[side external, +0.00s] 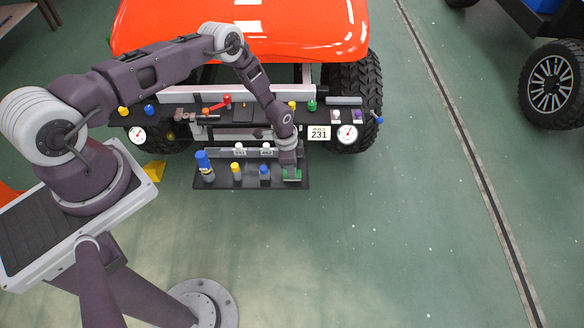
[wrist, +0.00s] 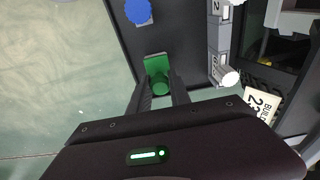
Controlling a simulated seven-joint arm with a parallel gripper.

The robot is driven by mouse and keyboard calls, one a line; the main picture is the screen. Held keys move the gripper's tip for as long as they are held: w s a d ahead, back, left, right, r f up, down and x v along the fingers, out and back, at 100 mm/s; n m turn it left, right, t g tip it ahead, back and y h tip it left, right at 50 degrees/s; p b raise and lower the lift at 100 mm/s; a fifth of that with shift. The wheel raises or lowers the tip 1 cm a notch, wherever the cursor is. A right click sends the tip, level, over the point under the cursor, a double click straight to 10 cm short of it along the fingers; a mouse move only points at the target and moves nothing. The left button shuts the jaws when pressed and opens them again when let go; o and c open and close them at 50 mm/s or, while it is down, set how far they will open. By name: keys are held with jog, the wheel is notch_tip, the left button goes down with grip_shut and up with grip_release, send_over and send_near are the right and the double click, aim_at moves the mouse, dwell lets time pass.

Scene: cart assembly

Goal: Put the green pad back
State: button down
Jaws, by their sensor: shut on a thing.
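The green pad (side external: 292,177) is at the right end of the low black tray (side external: 220,184), under my gripper (side external: 289,170). In the wrist view the green pad (wrist: 155,63) is a flat green piece with a round green knob, between the fingers of my gripper (wrist: 161,84). The gripper is shut on it. I cannot tell whether the pad's underside touches the tray.
The tray also holds a tall blue-topped post (side external: 204,165), a yellow knob (side external: 236,168) and a blue knob (side external: 264,170). Behind stand a black shelf with several coloured knobs, a "231" plate (side external: 319,133) and the orange cart (side external: 240,30). Floor in front is clear.

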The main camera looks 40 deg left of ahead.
jog(key=c, duration=1.2)
grip_release()
jog(key=shift+f, duration=0.1)
